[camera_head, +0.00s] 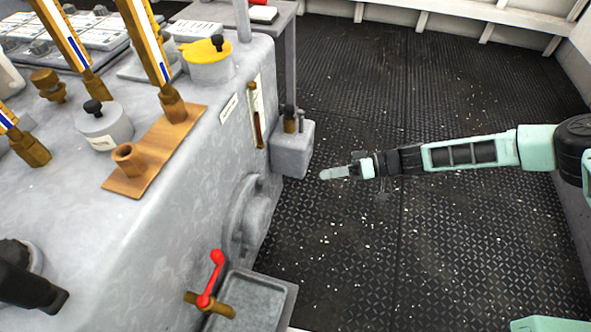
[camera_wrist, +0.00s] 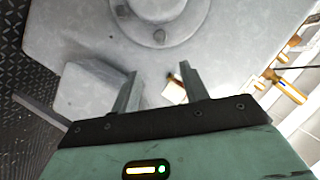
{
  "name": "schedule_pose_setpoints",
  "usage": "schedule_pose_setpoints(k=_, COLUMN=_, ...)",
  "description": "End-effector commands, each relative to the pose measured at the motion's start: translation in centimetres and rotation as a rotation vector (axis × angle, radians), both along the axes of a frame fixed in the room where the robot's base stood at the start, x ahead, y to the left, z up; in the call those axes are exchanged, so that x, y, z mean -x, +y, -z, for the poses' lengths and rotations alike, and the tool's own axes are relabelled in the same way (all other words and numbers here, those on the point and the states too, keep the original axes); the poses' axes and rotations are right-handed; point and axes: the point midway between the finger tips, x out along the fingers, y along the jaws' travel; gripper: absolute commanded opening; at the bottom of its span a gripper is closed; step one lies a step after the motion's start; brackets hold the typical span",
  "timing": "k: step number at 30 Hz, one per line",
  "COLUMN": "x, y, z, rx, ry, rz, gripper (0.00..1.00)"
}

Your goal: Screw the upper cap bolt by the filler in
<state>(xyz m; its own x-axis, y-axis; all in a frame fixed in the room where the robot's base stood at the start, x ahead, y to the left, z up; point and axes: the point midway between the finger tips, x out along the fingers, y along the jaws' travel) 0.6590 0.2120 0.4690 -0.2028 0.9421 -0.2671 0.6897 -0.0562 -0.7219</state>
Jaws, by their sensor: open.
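My gripper (camera_head: 328,174) reaches in from the right over the deck, just right of the grey machine. In the wrist view its two fingers (camera_wrist: 160,88) stand apart with nothing held between them. Beyond them is the machine's grey face with a round flange cover (camera_wrist: 170,15) at the top. I cannot tell which bolt is the upper cap bolt.
A grey box (camera_head: 291,155) with a brass fitting juts from the machine left of my gripper. A red-handled tap (camera_head: 211,280) stands over a grey tray (camera_head: 262,300). A yellow lid (camera_head: 207,50) sits on top of the machine. The deck (camera_head: 400,240) is clear.

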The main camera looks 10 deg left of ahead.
Motion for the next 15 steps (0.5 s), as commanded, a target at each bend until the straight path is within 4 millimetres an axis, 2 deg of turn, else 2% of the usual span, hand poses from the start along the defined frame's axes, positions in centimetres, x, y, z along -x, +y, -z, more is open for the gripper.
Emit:
schedule_pose_setpoints(k=8, x=0.9, y=3.2, z=1.0, rx=-0.003, ry=0.004, rz=-0.004, gripper=0.45)
schedule_pose_setpoints(k=15, x=1.9, y=8.0, z=2.4, rx=-0.004, ry=0.002, rz=-0.004, gripper=0.45)
